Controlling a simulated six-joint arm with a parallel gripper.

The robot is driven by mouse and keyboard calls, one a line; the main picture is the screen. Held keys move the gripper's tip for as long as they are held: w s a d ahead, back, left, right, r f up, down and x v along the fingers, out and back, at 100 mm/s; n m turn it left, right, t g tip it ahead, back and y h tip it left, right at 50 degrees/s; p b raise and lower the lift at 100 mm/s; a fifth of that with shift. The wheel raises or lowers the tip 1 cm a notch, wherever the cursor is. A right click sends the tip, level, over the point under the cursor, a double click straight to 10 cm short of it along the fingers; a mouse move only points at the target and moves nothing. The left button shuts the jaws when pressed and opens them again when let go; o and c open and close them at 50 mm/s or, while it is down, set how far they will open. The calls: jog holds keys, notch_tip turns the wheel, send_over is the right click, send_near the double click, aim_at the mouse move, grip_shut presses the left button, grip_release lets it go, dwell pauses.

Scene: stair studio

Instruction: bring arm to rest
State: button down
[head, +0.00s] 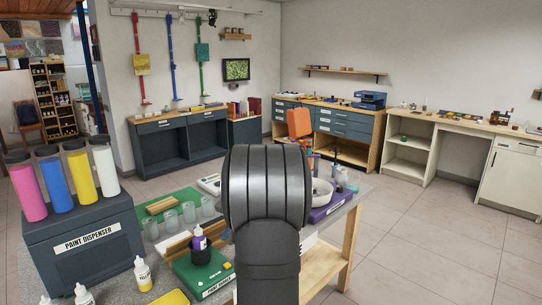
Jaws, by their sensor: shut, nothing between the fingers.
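My arm (266,190) stands in the middle of the head view as a dark, ribbed, rounded link above a narrower black section. It rises in front of the work table (331,262) and hides the table's middle. My gripper does not show; the arm's end is hidden or out of the picture.
A paint dispenser (80,270) with pink, blue, yellow and white bottles stands at left. Clear cups (189,212) sit on a green mat beside a green paint shaker (205,275) holding a purple-labelled bottle. A white bowl (321,192) is right of my arm. The right floor is open.

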dwell(0.3)
notch_tip(320, 180, down, 6)
jog(key=shift+r, duration=0.1)
notch_tip(320, 180, up, 5)
jog(key=s+d+f+n+g+h, duration=0.25)
jog(key=s+d+f+n, duration=0.2)
jog(key=f, duration=0.25)
jog(key=s+d+f+n+g+h, duration=0.1)
jog(key=s+d+f+n+h, duration=0.2)
jog(key=d+f+n, duration=0.25)
jog(key=s+d+f+n+g+h, duration=0.2)
jog(key=s+d+f+n, duration=0.25)
jog(key=f, duration=0.25)
jog(key=w+a+r+n, duration=0.2)
jog(key=w+a+r, duration=0.3)
jog(key=w+r, duration=0.2)
jog(key=w+a+r+n, duration=0.2)
jog(key=w+a+r, duration=0.3)
jog(key=r, duration=0.7)
jog(key=shift+w+t, duration=0.45)
jog(key=shift+w, duration=0.55)
jog(key=shift+r+n, duration=0.1)
jog(key=shift+n, duration=0.15)
dwell(2.0)
